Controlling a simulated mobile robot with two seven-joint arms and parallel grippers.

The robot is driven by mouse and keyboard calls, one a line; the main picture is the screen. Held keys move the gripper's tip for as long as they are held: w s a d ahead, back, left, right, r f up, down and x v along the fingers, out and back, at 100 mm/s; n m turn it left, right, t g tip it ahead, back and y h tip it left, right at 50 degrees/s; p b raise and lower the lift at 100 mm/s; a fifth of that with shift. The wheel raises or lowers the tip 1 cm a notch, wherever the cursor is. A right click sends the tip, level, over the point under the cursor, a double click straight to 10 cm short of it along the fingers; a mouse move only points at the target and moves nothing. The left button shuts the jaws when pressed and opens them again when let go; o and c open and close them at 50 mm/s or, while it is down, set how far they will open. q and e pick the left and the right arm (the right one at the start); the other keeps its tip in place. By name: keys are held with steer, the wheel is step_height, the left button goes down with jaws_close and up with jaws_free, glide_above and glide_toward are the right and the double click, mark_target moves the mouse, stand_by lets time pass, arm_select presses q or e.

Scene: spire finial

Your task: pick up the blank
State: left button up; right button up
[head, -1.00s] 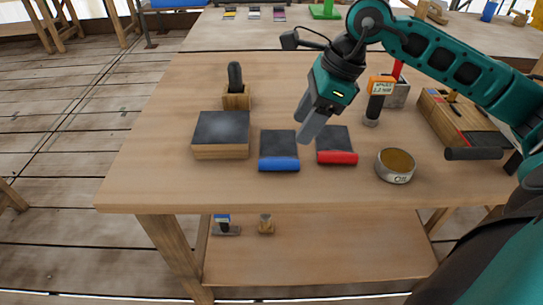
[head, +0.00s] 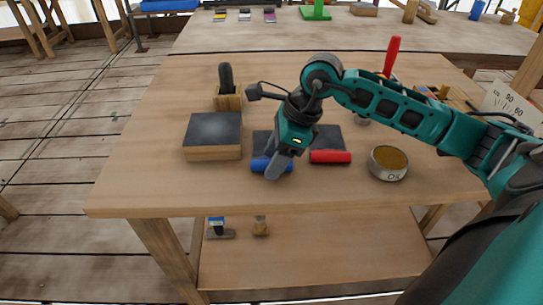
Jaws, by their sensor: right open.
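No thing in view carries the name blank, so I cannot tell for certain which one it is. My right gripper (head: 276,168) is open and points down over the blue bar (head: 260,164) at the front of a dark square pad (head: 262,140). The fingers cover part of the bar, and I cannot tell whether they touch it. A similar dark pad (head: 328,138) with a red bar (head: 330,157) lies to the right. A wooden block with a dark top (head: 213,135) lies to the left. My left gripper is not in view.
A round tin marked OK (head: 388,163) stands right of the red bar. A wooden holder (head: 228,99) with a dark upright piece stands behind the block. My arm hides much of the table's right side. The table's front strip (head: 200,190) is clear.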

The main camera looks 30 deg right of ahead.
jaws_close()
stand_by(0.3)
steer(key=shift+r, duration=0.2)
